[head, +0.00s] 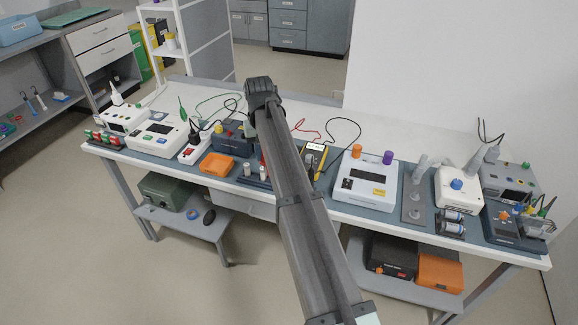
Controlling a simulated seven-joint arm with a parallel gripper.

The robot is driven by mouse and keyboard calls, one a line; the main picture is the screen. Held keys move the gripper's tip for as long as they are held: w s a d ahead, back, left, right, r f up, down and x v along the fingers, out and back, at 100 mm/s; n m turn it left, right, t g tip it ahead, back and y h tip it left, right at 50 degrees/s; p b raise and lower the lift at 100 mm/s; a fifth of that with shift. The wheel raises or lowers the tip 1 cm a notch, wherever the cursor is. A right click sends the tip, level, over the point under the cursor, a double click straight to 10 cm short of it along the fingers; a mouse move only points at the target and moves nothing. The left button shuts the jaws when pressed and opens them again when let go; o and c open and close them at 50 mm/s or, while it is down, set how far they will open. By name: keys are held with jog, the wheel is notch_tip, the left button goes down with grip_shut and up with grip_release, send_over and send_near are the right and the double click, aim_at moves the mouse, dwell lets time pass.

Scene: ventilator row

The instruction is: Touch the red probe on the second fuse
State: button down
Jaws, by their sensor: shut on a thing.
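My arm crosses the middle of the head view, and my gripper is hidden behind it. A yellow-and-black meter (314,158) stands just right of the arm, partly covered. A red lead (306,131) lies on the bench behind it; its ends are hidden. A small block (253,181) with white upright pieces (247,170), possibly fuses, stands left of the arm. A bit of red (263,159) shows at the arm's left edge above it; I cannot tell whether it is the red probe. The contact between probe and fuse is not visible.
The white bench (400,129) carries a crowded row of devices. An orange box (216,164) and a dark blue unit (231,138) stand left of the arm. A white device with orange and purple knobs (365,181) stands right. The bench's back strip is mostly clear.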

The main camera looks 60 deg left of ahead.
jog(key=w+a+r, duration=0.1)
jog(key=a, duration=0.5)
jog(key=shift+m, duration=0.3)
jog(key=shift+w+d+f, duration=0.1)
jog(key=shift+w+f, duration=0.05)
jog(key=shift+f, duration=2.15)
jog(key=shift+f, duration=0.4)
jog(key=shift+r, duration=0.15)
notch_tip(320, 180, up, 7)
dwell(0.9)
dwell(1.2)
